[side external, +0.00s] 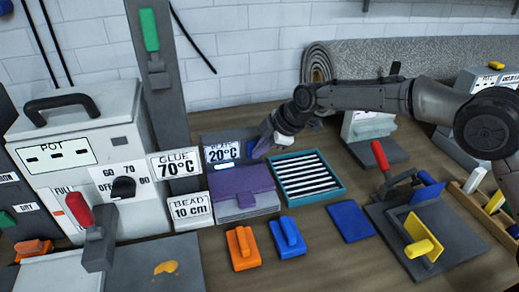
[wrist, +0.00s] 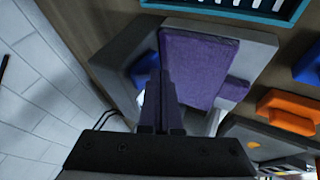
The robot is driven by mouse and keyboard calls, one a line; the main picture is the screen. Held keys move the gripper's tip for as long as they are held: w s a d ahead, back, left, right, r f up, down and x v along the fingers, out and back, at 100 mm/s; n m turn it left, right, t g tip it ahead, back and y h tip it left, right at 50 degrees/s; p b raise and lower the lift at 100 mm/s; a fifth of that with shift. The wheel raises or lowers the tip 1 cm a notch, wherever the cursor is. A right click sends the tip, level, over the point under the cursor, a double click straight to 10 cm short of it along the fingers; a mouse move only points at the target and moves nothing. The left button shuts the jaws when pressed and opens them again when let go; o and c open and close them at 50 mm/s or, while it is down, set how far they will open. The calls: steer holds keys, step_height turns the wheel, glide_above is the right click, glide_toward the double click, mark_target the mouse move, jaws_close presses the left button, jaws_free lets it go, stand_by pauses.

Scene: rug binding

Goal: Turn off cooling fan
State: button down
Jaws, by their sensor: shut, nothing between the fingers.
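No part is legibly marked as a cooling fan. A grey unit (side external: 247,212) carries a purple pad (side external: 240,186) and a display (side external: 221,152) reading 20°C; a small pale, lit-looking part (side external: 223,171) sits below the display. My gripper (side external: 261,150) is shut and empty, pointing down just right of the display, near the unit's back edge. In the wrist view, my gripper's fingers (wrist: 161,78) are together beside the purple pad (wrist: 200,66). A blue rounded part (wrist: 145,68) shows just left of them and is partly hidden. I cannot tell whether they touch it.
A teal tray with striped slots (side external: 341,192) lies right of the unit. Orange (side external: 243,250) and blue (side external: 287,240) handled blocks stand in front. A glue pot (side external: 62,125) with a red lever stands left. A red-handled press (side external: 382,160) and rolled rug (side external: 420,58) are right and behind.

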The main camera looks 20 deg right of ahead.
stand_by(0.4)
steer(key=shift+w+f+t, duration=0.15)
steer(key=shift+w+t, duration=0.1)
steer(key=shift+t, duration=0.15)
steer(key=shift+w+r, duration=0.1)
steer(key=shift+r, duration=0.95)
steer(key=s, duration=0.3)
steer(key=shift+s+r, duration=0.25)
steer(key=shift+s, duration=0.15)
steer(key=v, duration=1)
